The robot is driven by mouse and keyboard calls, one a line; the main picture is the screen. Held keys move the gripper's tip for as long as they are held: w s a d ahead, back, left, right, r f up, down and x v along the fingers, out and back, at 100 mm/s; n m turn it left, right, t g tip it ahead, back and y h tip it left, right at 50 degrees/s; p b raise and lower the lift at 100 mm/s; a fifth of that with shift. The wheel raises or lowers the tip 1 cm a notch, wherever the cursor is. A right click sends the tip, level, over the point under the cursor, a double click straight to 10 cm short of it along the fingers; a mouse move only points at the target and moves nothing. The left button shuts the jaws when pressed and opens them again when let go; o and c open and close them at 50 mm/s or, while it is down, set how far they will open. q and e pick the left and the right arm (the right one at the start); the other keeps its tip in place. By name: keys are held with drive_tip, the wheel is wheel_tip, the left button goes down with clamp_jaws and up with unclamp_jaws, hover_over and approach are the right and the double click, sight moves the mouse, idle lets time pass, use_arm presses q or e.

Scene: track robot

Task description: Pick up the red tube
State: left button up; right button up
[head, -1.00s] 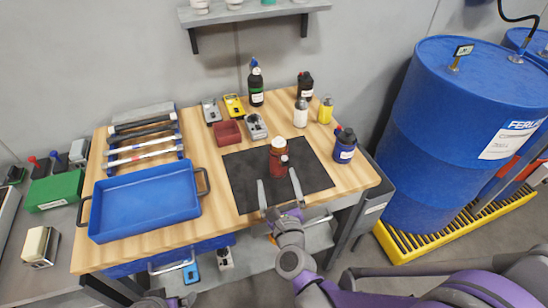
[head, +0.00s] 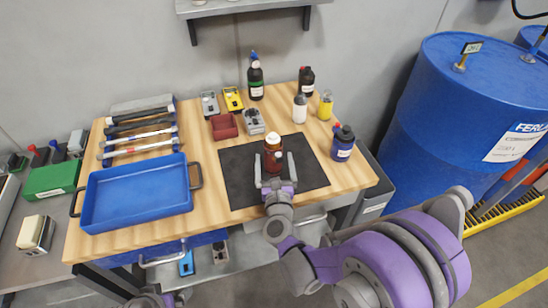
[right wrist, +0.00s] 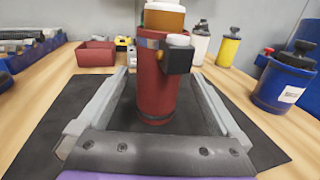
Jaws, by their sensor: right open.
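The red tube (head: 272,157) stands upright on the black mat (head: 237,178) on the wooden table. A brown bottle with a white cap sits in its top. In the right wrist view the red tube (right wrist: 157,88) has a small black box on its upper side. My right gripper (head: 276,184) is open, its two fingers on either side of the tube. In the right wrist view the fingers of my right gripper (right wrist: 160,105) show gaps to the tube on both sides. Part of my left arm shows at the bottom edge; its fingertips are not clearly visible.
A blue tray (head: 137,228) lies left of the mat. A blue bottle (head: 342,146) stands at the mat's right. Behind are a small red bin (head: 223,126), a white bottle (head: 300,110) and a yellow bottle (head: 325,106). Blue drums (head: 465,110) stand right of the table.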

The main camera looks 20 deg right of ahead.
drive_tip(key=w, duration=0.4)
drive_tip(key=shift+w+d, duration=0.25)
drive_tip(key=shift+d, duration=0.1)
clamp_jaws()
